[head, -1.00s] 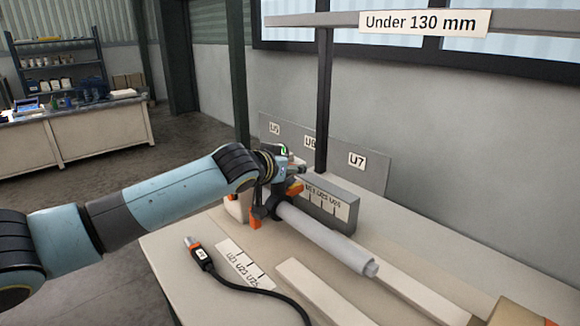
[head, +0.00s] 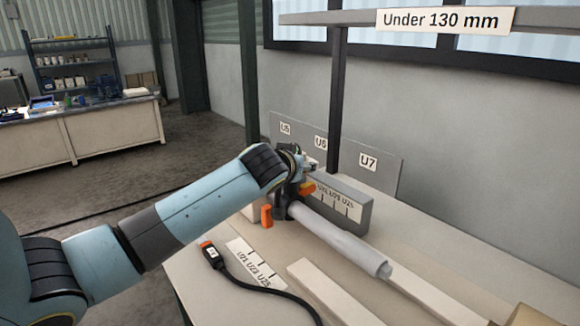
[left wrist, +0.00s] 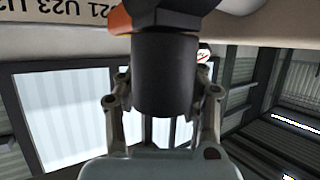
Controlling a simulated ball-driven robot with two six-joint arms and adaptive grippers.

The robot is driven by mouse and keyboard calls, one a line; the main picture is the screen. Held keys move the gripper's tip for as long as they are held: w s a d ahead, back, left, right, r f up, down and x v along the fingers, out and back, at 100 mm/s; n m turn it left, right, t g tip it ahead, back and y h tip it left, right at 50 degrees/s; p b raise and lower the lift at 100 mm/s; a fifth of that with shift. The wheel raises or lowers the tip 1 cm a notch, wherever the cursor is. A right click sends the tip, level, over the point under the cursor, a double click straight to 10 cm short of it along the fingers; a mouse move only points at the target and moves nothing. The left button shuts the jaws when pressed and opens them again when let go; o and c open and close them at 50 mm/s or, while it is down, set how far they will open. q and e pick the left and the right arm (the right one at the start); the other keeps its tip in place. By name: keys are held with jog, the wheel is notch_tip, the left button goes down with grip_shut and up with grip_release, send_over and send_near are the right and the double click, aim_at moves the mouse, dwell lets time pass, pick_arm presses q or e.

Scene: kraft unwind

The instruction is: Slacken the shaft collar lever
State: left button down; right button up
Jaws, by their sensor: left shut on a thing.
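A dark shaft collar (head: 281,205) sits around the near-left end of a grey shaft (head: 340,240) lying over the table. Orange parts show beside it, one low at the left (head: 267,215) and one at the upper right (head: 307,187). My left gripper (head: 290,182) is at the collar from above, its fingers mostly hidden by the wrist. In the left wrist view my fingers (left wrist: 163,100) are shut on either side of a dark cylindrical piece (left wrist: 165,70), which appears to be the collar's lever; orange shows just above it. My right gripper is in neither view.
A grey block (head: 345,208) with size labels stands behind the shaft. A black cable with an orange-tipped plug (head: 212,253) and a label plate (head: 247,262) lie in front. A pale bar (head: 330,290) lies nearer. A panel with U5 to U7 labels (head: 340,157) stands behind.

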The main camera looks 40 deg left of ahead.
pick_arm(q)
jog(key=shift+a+n+y, duration=0.1)
jog(key=shift+n+y, duration=0.4)
jog(key=shift+s+a+n+g+y+b, duration=0.4)
jog(key=shift+n+g+y+b, duration=0.35)
jog(key=shift+n+g+y, duration=0.3)
jog(key=shift+s+a+n+g+y+b, duration=0.4)
jog(key=shift+n+g+y+b, duration=0.4)
jog(key=shift+n, duration=0.35)
jog(key=shift+s+a+n+g+y+b, duration=0.4)
jog(key=shift+n+g+y+b, duration=0.25)
jog(key=shift+n+g+y, duration=0.4)
jog(key=c, duration=0.8)
grip_release()
jog(key=shift+s+d+r, duration=0.1)
jog(key=shift+d, duration=0.1)
jog(key=v, duration=0.7)
jog(key=shift+r, duration=0.1)
